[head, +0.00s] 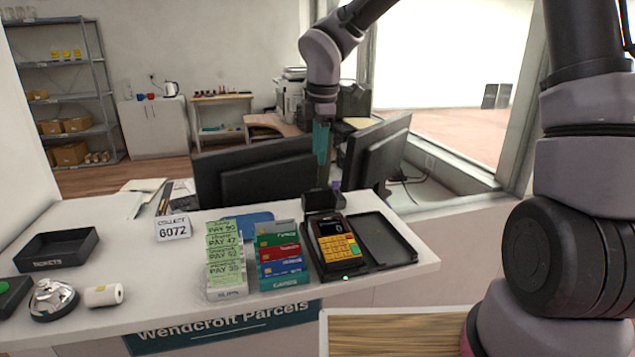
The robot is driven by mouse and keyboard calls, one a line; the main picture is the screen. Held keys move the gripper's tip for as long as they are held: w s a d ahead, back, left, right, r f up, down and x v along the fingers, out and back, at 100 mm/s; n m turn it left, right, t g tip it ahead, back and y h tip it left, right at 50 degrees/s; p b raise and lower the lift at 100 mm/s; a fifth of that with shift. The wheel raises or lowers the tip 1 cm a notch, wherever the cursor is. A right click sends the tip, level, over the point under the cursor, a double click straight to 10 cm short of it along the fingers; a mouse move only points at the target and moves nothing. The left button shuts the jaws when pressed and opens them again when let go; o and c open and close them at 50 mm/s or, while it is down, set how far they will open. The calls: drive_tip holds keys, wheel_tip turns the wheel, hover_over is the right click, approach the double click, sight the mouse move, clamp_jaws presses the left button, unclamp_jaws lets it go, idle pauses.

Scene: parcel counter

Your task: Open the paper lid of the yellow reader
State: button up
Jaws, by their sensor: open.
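The yellow reader (338,242) lies in the left part of a black tray on the counter, with its keypad and a small lit screen showing 0 facing up. At its far end a dark, block-like piece (322,201) stands up, seemingly the paper lid; I cannot tell for certain how far it is raised. My gripper (321,162) points down above the reader's far end, with teal fingers seen nearly edge-on. It is open and appears apart from the reader, with nothing visible between the fingers.
The tray's right part (387,240) is empty. Left of it stand a card rack (280,258) and a slip holder (227,262). Two monitors (255,173) (376,150) stand behind the counter, close to my gripper. A paper roll (104,295) lies far left.

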sight(317, 190)
drive_tip(key=f, duration=0.3)
drive_tip(key=w+f, duration=0.1)
drive_tip(key=f, duration=0.5)
drive_tip(key=shift+w+a+f, duration=0.15)
drive_tip(key=shift+w+a, duration=0.1)
drive_tip(key=shift+w, duration=0.1)
